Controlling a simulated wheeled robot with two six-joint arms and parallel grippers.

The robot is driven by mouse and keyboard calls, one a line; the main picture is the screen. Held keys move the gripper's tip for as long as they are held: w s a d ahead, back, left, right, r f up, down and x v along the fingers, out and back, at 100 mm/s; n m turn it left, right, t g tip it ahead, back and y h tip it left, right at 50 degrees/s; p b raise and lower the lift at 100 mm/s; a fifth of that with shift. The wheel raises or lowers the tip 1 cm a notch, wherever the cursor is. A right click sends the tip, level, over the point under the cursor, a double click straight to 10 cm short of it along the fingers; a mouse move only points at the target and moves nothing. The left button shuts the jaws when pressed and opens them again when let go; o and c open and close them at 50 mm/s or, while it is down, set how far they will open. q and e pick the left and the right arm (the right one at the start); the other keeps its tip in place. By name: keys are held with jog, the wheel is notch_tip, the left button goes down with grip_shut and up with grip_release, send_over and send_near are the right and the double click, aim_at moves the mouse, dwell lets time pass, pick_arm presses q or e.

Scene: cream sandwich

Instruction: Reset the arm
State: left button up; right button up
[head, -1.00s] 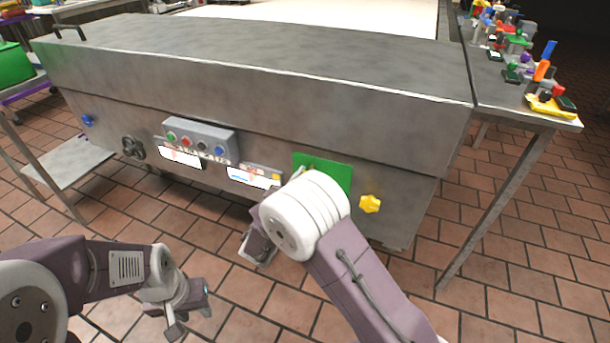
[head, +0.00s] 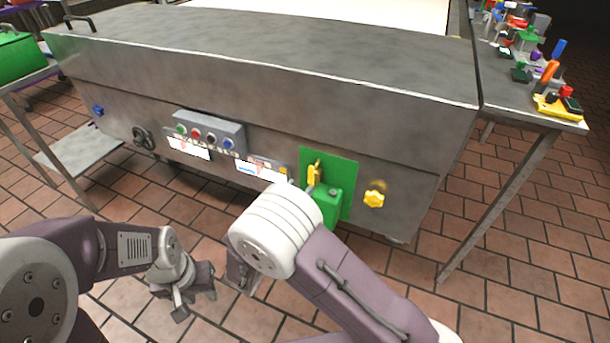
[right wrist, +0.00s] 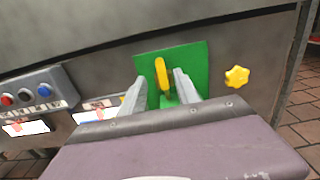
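My right gripper (right wrist: 160,86) is open in the right wrist view, its two grey fingers pointing at a green panel (right wrist: 197,62). A yellow lever (right wrist: 161,72) on that panel shows between the fingers; the gap in depth is hard to judge. In the head view the lever (head: 313,174) and a green box (head: 328,203) stand out from the panel (head: 342,170), beside my right arm's white joint, which hides the fingers. My left gripper (head: 194,300) hangs over the tiled floor at lower left, its fingers apart and empty.
A large grey metal machine (head: 260,65) fills the middle. Its front carries a button box (head: 209,132), labels, a blue knob (head: 98,111) and a yellow knob (head: 374,199). A side table (head: 500,95) at right holds colourful small items. Tiled floor is open at lower right.

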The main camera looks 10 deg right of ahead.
jog(key=shift+s+a, duration=0.15)
jog(key=shift+s, duration=0.1)
